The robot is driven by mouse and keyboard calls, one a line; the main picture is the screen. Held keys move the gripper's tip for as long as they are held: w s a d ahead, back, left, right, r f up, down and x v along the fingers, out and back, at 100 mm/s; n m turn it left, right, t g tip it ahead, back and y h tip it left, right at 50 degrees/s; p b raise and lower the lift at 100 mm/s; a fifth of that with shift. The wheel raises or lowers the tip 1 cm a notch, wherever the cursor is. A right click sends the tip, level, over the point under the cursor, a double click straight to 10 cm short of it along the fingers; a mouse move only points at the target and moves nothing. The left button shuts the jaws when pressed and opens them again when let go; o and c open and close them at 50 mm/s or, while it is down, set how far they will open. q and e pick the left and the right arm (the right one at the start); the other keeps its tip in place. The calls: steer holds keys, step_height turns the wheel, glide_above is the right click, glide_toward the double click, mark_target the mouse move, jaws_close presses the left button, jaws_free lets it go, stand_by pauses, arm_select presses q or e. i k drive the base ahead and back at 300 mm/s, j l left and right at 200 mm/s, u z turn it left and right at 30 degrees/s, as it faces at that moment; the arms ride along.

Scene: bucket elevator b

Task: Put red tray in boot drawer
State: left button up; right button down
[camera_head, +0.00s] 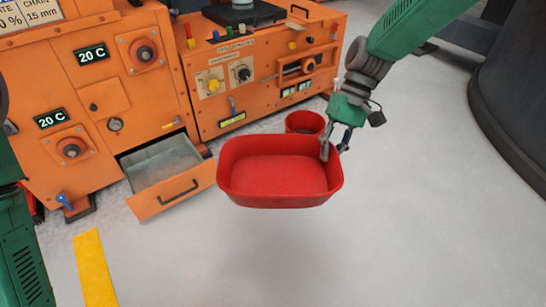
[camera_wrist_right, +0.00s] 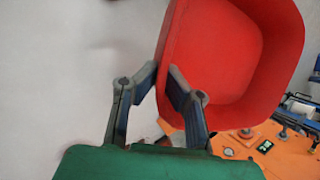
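The red tray (camera_head: 280,198) is an open, rounded rectangular tub, held level in the air right of the drawer, with a faint shadow on the floor below. My right gripper (camera_head: 334,147) is shut on its right rim, one finger inside the wall and one outside. The tray (camera_wrist_right: 225,60) and the gripper (camera_wrist_right: 165,82) also show in the right wrist view. The tray looks empty. The boot drawer (camera_head: 178,192) is pulled out low from the orange machine, with a grey, empty-looking interior and a dark handle on its front. My left gripper is out of view.
The orange machine (camera_head: 125,95) with dials and displays stands behind. A round red container (camera_head: 305,121) is just behind the tray. A dark cylindrical body (camera_head: 505,100) stands at the right. A yellow floor stripe (camera_head: 93,268) lies at lower left. The grey floor in front is clear.

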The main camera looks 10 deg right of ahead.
mark_target(167, 172)
steer(key=i+u, duration=0.15)
steer(key=i, duration=0.5)
steer(key=i+l+u, duration=0.15)
steer(key=i, duration=0.5)
steer(key=l, duration=0.1)
